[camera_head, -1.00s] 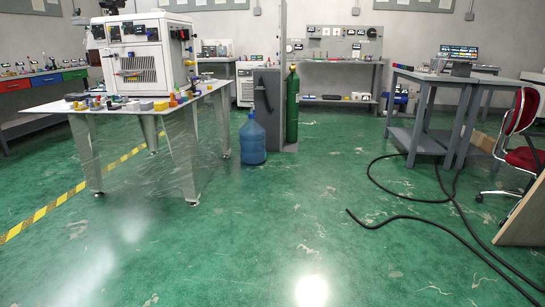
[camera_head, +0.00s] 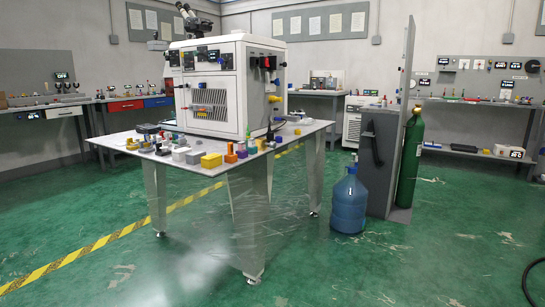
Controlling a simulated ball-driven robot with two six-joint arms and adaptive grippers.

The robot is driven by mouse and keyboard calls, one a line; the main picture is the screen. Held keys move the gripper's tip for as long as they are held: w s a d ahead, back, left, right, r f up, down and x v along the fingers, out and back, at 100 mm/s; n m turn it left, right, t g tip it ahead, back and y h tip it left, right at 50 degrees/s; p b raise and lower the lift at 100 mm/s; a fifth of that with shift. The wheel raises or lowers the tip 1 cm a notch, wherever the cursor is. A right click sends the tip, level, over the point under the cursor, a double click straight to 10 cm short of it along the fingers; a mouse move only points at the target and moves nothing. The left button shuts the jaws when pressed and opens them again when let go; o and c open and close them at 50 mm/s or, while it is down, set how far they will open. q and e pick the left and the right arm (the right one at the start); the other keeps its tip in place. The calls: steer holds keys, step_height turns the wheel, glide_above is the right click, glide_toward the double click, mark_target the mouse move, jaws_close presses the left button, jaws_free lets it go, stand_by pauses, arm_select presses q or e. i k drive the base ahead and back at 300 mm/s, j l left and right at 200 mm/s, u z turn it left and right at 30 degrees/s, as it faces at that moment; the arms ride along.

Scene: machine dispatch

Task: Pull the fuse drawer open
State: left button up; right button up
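Neither of my grippers is in view. Nothing in view can be read as a fuse label, so I cannot tell which drawer is the fuse drawer. Under the bench along the left and back walls, a white drawer front (camera_head: 64,113), a red drawer front (camera_head: 126,105) and a blue drawer front (camera_head: 158,102) show. They look shut. A white machine (camera_head: 214,121) with a vent grille, small displays and knobs stands on the table in the middle; any drawer on it is too small to make out.
The table (camera_head: 285,134) holds several small coloured blocks along its front edge. A blue water bottle (camera_head: 348,203), a grey panel stand (camera_head: 377,150) and a green gas cylinder (camera_head: 409,165) stand to its right. A yellow-black floor stripe (camera_head: 98,243) runs at left. The front floor is clear.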

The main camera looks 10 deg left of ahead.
mark_target(280, 64)
steer(key=i+l+u, duration=0.8)
steer(key=i+j, duration=0.05)
